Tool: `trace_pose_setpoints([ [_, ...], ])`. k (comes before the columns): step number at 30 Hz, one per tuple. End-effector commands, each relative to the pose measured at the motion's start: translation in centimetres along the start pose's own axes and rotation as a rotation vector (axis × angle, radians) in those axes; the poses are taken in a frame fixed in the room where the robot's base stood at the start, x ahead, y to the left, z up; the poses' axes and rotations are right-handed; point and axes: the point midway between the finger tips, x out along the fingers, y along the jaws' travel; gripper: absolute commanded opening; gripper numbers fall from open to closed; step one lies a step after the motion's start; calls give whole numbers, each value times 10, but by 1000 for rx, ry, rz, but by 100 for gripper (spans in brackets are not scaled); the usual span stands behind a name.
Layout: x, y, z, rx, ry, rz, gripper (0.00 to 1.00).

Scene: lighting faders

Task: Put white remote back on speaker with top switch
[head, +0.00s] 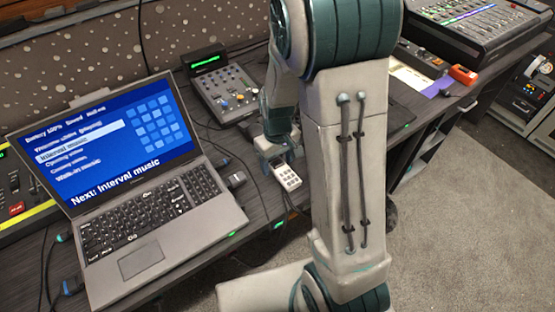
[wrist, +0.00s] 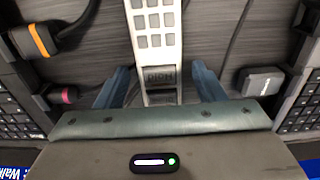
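The white remote (head: 286,175) with rows of keys is at the front edge of the dark desk, just below my gripper (head: 279,153). In the wrist view the remote (wrist: 157,28) runs up the middle, its near end marked with a dark label. My gripper's two blue fingers (wrist: 161,80) stand either side of the remote, with a visible gap on each side, so it looks open. The gripper body hides part of the near end. I cannot make out a speaker with a top switch in either view.
An open laptop (head: 133,200) stands at left. A small mixer (head: 228,93) sits behind the gripper, and a larger fader console (head: 478,25) is at the far right. Carpet is clear at right.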

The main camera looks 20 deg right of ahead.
Motion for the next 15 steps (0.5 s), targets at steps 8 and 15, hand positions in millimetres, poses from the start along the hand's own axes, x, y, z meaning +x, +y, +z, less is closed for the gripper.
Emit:
trace_pose_setpoints([
  [8,-18,0,-1,-1,5,1,63],
  [15,-71,0,-1,-1,7,2,63],
])
